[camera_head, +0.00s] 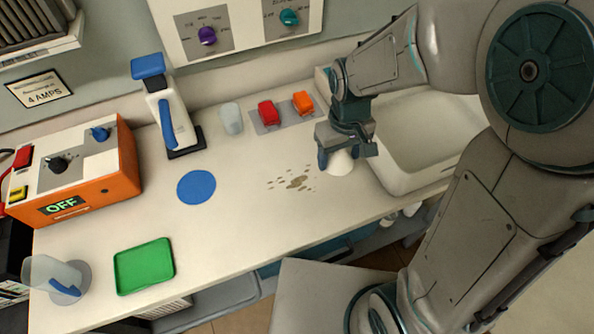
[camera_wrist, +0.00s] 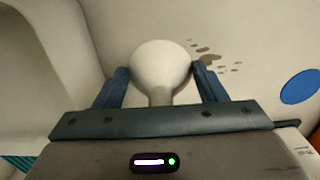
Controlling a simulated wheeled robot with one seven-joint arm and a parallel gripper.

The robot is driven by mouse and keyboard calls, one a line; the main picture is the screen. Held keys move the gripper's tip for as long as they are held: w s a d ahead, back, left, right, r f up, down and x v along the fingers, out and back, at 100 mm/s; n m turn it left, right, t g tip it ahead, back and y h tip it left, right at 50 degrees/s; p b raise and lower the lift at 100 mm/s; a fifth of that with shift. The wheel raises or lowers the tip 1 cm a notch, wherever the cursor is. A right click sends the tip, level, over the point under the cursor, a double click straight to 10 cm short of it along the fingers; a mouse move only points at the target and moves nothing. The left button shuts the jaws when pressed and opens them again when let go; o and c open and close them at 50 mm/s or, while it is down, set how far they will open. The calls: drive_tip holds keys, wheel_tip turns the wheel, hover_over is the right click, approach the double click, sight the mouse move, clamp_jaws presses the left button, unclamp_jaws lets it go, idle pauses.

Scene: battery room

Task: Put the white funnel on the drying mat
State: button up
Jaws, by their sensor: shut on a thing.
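The white funnel (camera_head: 339,163) is under my gripper (camera_head: 341,150) at the right of the counter, beside the sink. In the wrist view the funnel (camera_wrist: 160,68) sits between the two blue fingers (camera_wrist: 160,84), wide end away from the palm and narrow stem towards it. My gripper is shut on it. I cannot tell whether the funnel touches the counter. A flat round blue mat (camera_head: 196,187) lies bare on the counter, left of my gripper; it also shows at the right of the wrist view (camera_wrist: 300,87).
Brown stains (camera_head: 296,182) lie between funnel and blue mat. The sink (camera_head: 425,165) is right. Behind are a grey mat (camera_head: 284,124) with red and orange pieces, a cup (camera_head: 231,118) and a blue-white device (camera_head: 168,115). Left are an orange box (camera_head: 120,165), green tray (camera_head: 144,266) and jug (camera_head: 50,275).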

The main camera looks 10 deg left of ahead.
drive_tip(key=p, duration=0.2)
hover_over(296, 184)
wheel_tip(296, 184, down, 6)
drive_tip(key=shift+r, duration=0.1)
drive_tip(key=shift+f, duration=1.95)
drive_tip(key=shift+f, duration=0.2)
drive_tip(key=o, duration=1)
drive_tip(key=shift+c, duration=0.2)
